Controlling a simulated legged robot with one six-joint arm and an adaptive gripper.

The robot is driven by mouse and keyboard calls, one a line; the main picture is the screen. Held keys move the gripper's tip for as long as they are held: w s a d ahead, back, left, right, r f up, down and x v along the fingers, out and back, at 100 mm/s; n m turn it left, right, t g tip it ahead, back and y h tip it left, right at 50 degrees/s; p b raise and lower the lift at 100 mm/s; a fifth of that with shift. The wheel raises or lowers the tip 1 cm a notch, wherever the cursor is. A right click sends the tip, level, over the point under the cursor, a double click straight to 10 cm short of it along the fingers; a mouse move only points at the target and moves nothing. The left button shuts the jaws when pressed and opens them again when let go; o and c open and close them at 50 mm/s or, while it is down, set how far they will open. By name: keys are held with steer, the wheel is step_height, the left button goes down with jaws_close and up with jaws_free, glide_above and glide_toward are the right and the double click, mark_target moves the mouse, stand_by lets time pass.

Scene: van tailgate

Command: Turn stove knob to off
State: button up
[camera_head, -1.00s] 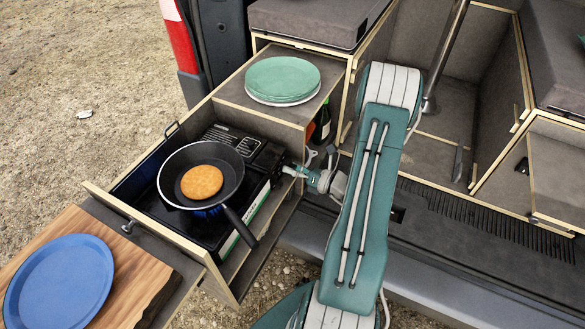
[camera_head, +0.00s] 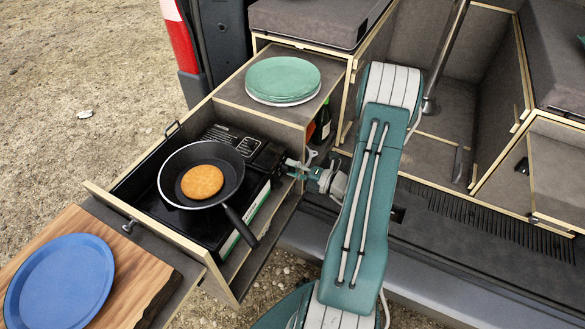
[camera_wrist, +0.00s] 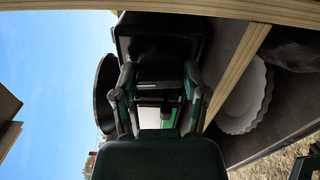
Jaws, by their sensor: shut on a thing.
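The black camping stove (camera_head: 235,140) sits in a pulled-out drawer, with a black frying pan (camera_head: 222,185) on it. My gripper (camera_head: 288,166) reaches the stove's right end from the right and is shut on the stove knob. In the wrist view my gripper (camera_wrist: 158,95) has a finger on each side of a small dark part at the stove's end, which I take for the knob (camera_wrist: 155,103). The knob is hidden in the head view, and its mark cannot be read. No blue flame shows under the pan.
A browned round cake (camera_head: 202,181) lies in the pan, whose handle (camera_head: 240,226) points towards the front right. Green plates (camera_head: 283,78) stand behind the stove. A blue plate (camera_head: 60,285) lies on a wooden board (camera_head: 150,285).

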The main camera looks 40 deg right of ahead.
steer(key=shift+w+d+m, duration=0.1)
steer(key=shift+m, duration=0.5)
steer(key=shift+f, duration=0.1)
steer(key=o, duration=1.1)
steer(key=v, duration=1.2)
steer(key=shift+f, duration=0.1)
